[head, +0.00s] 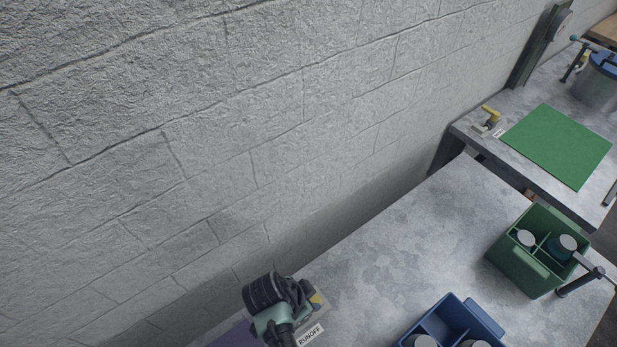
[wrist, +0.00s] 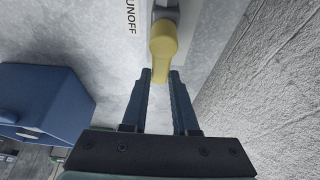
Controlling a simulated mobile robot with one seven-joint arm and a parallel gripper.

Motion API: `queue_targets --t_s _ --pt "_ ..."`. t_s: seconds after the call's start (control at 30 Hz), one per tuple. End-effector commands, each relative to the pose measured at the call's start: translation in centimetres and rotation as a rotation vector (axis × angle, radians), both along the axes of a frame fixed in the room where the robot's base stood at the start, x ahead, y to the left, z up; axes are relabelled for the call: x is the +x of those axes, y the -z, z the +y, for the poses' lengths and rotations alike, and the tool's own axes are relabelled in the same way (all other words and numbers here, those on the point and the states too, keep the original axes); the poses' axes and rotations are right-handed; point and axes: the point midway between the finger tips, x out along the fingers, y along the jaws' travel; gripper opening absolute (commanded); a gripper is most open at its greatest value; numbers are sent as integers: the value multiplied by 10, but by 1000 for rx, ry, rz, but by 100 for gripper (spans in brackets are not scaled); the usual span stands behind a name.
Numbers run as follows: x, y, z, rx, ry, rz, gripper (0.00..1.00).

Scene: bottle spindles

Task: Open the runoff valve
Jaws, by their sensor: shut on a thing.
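The runoff valve's yellow handle (wrist: 162,50) shows in the wrist view at the top centre, with its lower end between my fingertips. In the head view only a small yellow bit (head: 316,299) of it shows beside my wrist. The white label reading RUNOFF (head: 310,335) lies in front of it on the grey worktop. My gripper (wrist: 160,76) is shut on the handle's end. In the head view my arm's end hides most of the valve and the fingers. The valve's grey body (wrist: 168,8) is cut off by the wrist view's top edge.
A rough block wall (head: 200,150) rises close behind the valve. A blue crate (head: 462,312) with bottles and a green crate (head: 520,262) with bottles stand to the right. Another yellow-handled valve (head: 490,115) and a green mat (head: 557,145) are on the far table. The worktop between is clear.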

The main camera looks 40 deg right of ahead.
Motion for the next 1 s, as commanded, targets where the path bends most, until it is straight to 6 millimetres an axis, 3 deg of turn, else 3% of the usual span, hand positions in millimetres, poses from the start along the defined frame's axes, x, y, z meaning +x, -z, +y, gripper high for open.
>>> queue_targets --t_s 0.47,0.5,0.67,1.0 --pt "0 0 0 0 18 -1 0" --pt "0 0 0 0 18 -1 29" --pt "0 0 0 0 17 -1 57" --pt "0 -2 1 0 14 0 57"
